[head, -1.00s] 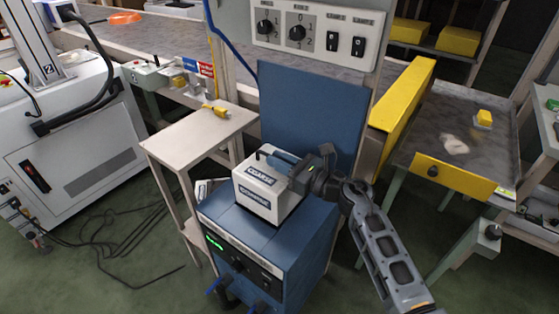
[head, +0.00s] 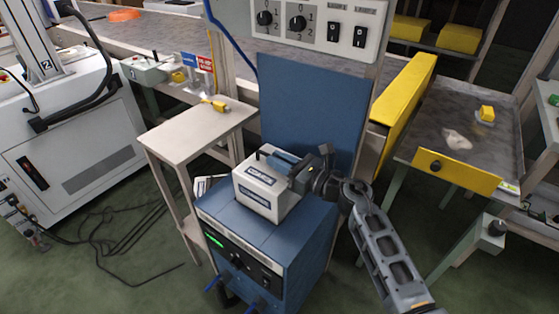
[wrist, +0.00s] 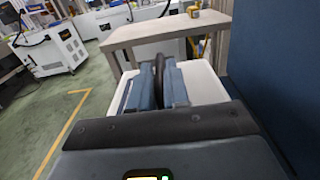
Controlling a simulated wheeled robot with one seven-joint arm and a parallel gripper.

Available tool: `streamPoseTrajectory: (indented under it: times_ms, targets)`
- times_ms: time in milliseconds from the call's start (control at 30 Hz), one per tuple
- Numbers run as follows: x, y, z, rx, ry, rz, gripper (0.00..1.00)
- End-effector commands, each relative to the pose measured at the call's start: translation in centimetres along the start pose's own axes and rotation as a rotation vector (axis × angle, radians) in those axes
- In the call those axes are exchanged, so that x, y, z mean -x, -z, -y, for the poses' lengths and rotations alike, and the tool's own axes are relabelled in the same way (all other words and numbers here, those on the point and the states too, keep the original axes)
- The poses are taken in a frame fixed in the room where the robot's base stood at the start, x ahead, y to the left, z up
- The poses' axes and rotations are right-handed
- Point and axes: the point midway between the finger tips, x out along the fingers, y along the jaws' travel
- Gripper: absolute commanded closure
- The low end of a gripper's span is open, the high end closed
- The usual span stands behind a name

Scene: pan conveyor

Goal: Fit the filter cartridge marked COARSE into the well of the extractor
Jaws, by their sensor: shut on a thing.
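The white filter cartridge (head: 274,209) has two dark labels on its front; the upper one reads COARSE in the earlier head view. It is over the top of the blue extractor (head: 310,225), upright. I cannot tell whether its base is in the well, which is hidden. My gripper (head: 283,162) comes in from the right and is shut on the cartridge's dark handle (head: 263,152). In the wrist view the blue finger pads press the dark handle (wrist: 159,75) from both sides, with the white cartridge top (wrist: 203,82) around them.
A beige side table (head: 185,133) with a small yellow item (head: 217,105) stands left of the extractor. A blue upright panel (head: 310,110) is behind, under a switch box (head: 320,30). A yellow guard (head: 402,90) and a tray table (head: 455,125) are at the right. Cables lie on the floor at left.

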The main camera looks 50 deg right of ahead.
Motion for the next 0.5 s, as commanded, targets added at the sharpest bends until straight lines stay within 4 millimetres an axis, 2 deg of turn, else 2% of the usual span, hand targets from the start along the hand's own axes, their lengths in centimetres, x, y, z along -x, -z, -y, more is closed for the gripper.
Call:
streamPoseTrajectory:
  times_ms: [500]
  targets:
    - [-0.04, 0.99, 0.01, 0.001, 0.000, 0.003, 1.00]
